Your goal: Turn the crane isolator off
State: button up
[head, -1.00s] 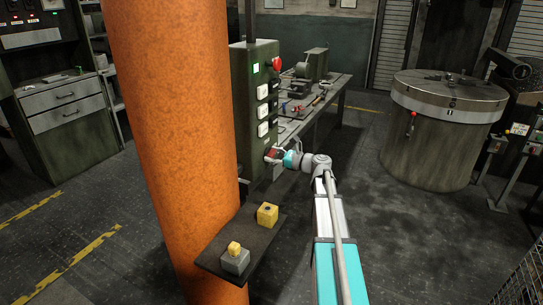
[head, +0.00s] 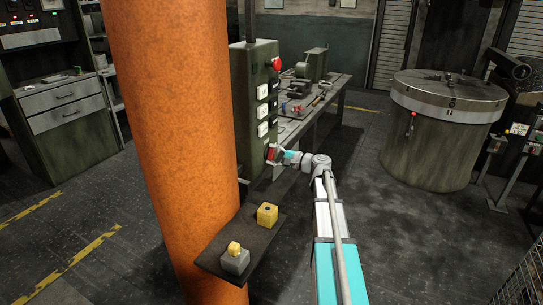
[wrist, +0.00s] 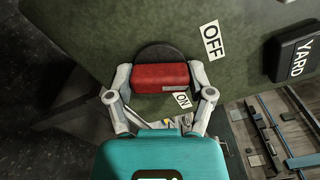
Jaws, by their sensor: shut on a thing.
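The crane isolator is a red handle (wrist: 160,77) on a dark round plate, low on a green cabinet (head: 245,100). In the wrist view the handle lies level across the picture. An OFF label (wrist: 211,40) is to its upper right and a tilted ON label (wrist: 182,101) is just below its right end. My gripper (wrist: 161,79) is shut on the handle, one finger at each end. In the head view my gripper (head: 279,155) meets the handle (head: 271,153) at the cabinet's lower front, partly hiding it. The cabinet's upper lamp shows no green light.
A large orange column (head: 170,140) stands left of the cabinet. A red knob (head: 276,64) and several white labels are higher on the cabinet.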

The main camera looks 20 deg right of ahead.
jog(key=n, duration=0.4)
jog(key=shift+s+a+f+n, duration=0.1)
jog(key=shift+s+n, duration=0.05)
jog(key=shift+n, duration=0.25)
jog(key=o, duration=1)
jog(key=shift+o, duration=0.5)
jog(key=v, duration=1.2)
